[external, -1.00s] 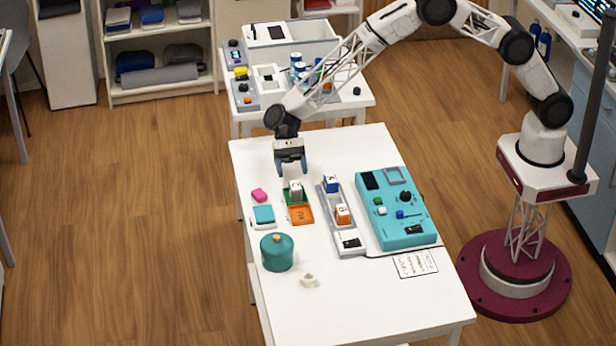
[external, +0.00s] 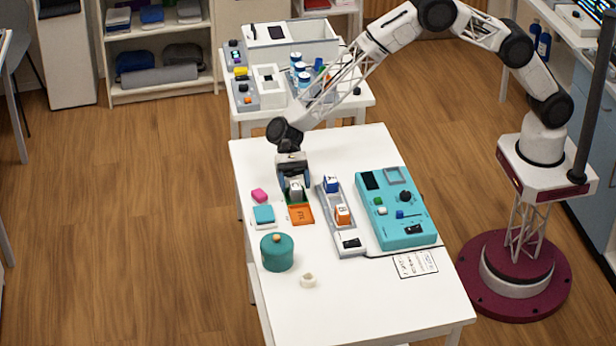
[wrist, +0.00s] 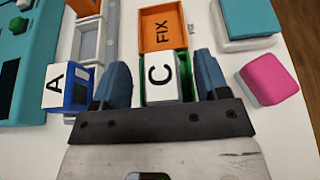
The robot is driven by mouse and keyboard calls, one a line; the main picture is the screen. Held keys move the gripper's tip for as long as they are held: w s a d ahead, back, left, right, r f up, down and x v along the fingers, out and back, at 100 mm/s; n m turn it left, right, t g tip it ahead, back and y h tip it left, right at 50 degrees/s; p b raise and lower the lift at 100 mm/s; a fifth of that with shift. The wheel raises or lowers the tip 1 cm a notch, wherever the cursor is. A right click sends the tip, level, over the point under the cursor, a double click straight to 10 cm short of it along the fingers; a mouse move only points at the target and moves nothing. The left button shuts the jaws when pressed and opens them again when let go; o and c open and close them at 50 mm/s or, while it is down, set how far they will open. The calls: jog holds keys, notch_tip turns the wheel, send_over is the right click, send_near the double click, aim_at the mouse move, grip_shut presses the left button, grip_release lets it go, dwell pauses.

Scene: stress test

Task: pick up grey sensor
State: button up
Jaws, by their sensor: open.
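The grey sensor appears to be the grey block with a white face marked C (wrist: 160,76); it also shows in the external view (external: 296,192). It stands in the green compartment (wrist: 187,84), beside the orange compartment marked FIX (wrist: 162,34). My gripper (external: 294,186) is low over the block and open. In the wrist view its two blue fingers stand on either side of the block, with a gap visible on both sides. The block's lower part is hidden.
A blue block marked A (wrist: 68,86) stands close outside one finger, in the grey tray (external: 333,222) with an orange block (external: 343,215). A pink block (wrist: 269,79) lies on the other side. A teal panel (external: 403,228) and teal pot (external: 277,252) are nearby.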

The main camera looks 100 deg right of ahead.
aim_at(295, 184)
jog(key=c, duration=1)
jog(key=shift+r, duration=0.1)
jog(key=shift+c, duration=0.2)
notch_tip(295, 184, up, 10)
dwell(0.3)
dwell(0.6)
